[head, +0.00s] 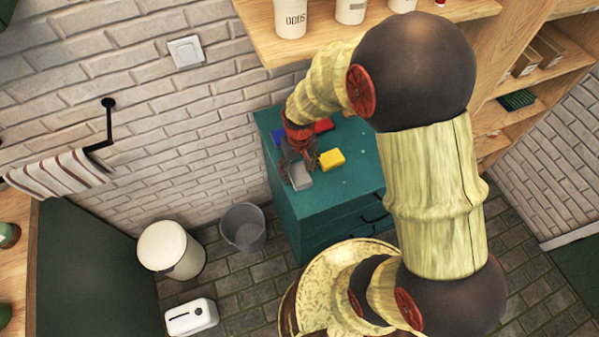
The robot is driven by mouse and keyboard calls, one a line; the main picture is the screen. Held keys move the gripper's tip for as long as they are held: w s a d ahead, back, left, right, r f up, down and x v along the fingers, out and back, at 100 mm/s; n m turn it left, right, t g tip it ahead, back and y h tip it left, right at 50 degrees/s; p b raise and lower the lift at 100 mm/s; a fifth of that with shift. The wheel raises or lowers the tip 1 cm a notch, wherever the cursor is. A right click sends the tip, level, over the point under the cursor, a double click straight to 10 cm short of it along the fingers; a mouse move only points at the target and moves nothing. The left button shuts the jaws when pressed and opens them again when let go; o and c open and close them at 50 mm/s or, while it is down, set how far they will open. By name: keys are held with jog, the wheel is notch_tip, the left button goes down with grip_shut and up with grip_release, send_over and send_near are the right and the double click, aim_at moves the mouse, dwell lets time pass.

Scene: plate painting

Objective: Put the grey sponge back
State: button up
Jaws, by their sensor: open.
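The grey sponge (300,177) lies on top of the teal drawer cabinet (348,183), near its left front edge. My gripper (294,163) is open at the sponge, just above it or around its back part; I cannot tell whether the fingers touch it. A yellow sponge (332,159) lies to the right of the grey one. A red sponge (323,126) and a blue sponge (278,135) lie farther back, partly hidden by my gripper and wrist.
A wooden shelf (262,33) with white canisters (290,17) hangs above the cabinet. A grey bucket (243,228), a cream bin (170,250) and a white toaster-like box (191,318) stand left of the cabinet. The cabinet top's right part is hidden by my arm.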

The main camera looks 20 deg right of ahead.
notch_tip(320, 180, up, 10)
jog(key=p, duration=0.2)
notch_tip(320, 180, up, 13)
jog(key=t, duration=0.2)
send_over(300, 174)
jog(key=s, duration=0.4)
jog(key=s+r+t, duration=0.3)
jog(key=s+r, duration=0.6)
jog(key=s, duration=0.1)
jog(key=shift+r+t, duration=0.2)
jog(key=shift+t, duration=0.1)
jog(key=shift+w, duration=0.1)
notch_tip(300, 174, down, 5)
jog(key=b, duration=0.5)
